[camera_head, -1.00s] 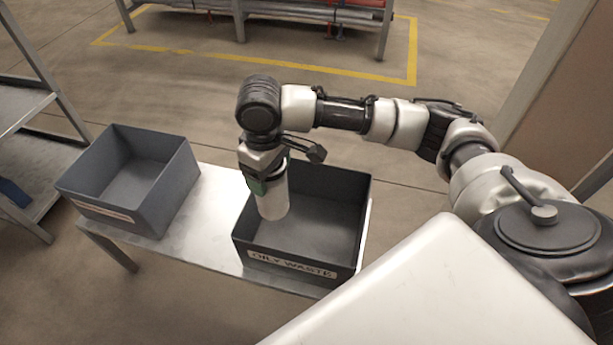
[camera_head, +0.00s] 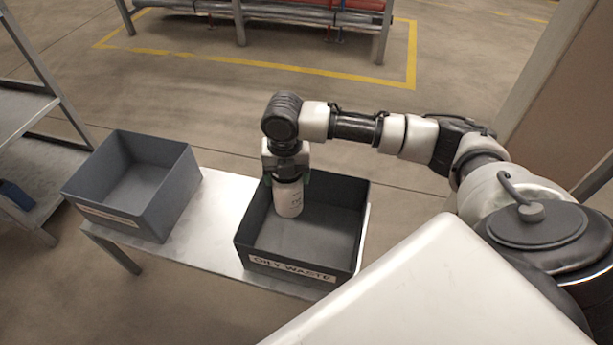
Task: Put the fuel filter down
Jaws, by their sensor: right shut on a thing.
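The fuel filter (camera_head: 289,200) is a white cylinder with small dark print on its side, held upright. My right gripper (camera_head: 287,179) is shut on its top from above. The filter is over or inside the dark grey bin labelled "OILY WASTE" (camera_head: 292,268), in its left half. I cannot tell whether its lower end touches the bin floor. My left gripper is not in view.
A second grey bin (camera_head: 118,214), empty, stands at the left end of the metal table (camera_head: 212,215). Bare table lies between the two bins. A metal shelf (camera_head: 25,110) stands at the far left. The rest of the OILY WASTE bin is empty.

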